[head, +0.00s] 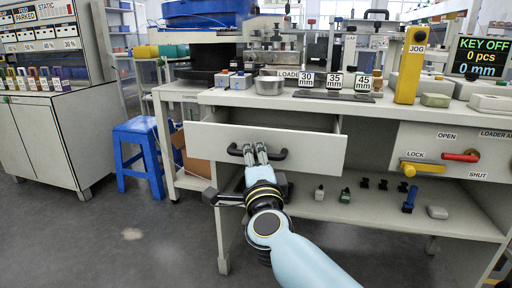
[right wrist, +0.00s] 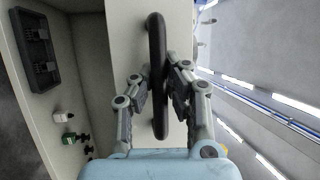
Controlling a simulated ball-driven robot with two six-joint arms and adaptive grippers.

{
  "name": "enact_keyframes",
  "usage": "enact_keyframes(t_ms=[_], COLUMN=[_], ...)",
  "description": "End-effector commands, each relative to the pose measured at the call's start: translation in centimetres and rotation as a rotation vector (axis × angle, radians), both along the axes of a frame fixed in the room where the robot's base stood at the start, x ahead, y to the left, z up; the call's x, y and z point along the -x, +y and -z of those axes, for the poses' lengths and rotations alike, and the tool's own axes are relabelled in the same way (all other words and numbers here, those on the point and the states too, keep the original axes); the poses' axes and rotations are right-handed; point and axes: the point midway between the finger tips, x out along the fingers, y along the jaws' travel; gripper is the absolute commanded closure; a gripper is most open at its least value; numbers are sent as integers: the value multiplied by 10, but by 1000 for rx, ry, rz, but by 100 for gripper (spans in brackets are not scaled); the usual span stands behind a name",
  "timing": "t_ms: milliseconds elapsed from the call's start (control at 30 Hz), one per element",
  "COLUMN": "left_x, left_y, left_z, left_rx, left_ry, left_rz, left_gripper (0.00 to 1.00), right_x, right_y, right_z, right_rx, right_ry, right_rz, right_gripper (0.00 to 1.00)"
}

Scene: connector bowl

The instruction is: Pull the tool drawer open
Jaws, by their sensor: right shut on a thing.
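The tool drawer (head: 318,156) has a light grey front and stands partly out of the bench, with its open top and inner space showing behind the front. Its black bar handle (head: 279,155) runs along the front. My right gripper (head: 256,148) is at the middle of the handle and is shut on it. In the right wrist view the handle (right wrist: 157,40) passes between the fingers of the right gripper (right wrist: 163,88), with the pale drawer front (right wrist: 128,55) behind it. My left gripper is in neither view.
A lower shelf (head: 385,208) holds small bottles and parts. A blue stool (head: 139,155) stands left. Floor in front is clear.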

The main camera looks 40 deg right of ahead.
Motion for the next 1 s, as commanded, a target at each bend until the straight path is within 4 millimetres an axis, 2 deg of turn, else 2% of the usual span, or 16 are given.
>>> enact_keyframes(t_ms=[200,600,633,833,1000], left_x=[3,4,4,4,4], left_y=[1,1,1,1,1], left_z=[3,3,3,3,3], left_rx=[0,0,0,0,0], left_ry=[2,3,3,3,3], left_rz=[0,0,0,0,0], left_gripper=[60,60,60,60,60], right_x=[10,11,11,10,10], right_y=[11,12,12,12,12], right_z=[4,4,4,2,1], right_rx=[-1,1,1,0,0], right_ry=[7,7,7,5,2], right_rz=[0,-1,-1,0,0], right_gripper=[100,100,88,62,62])
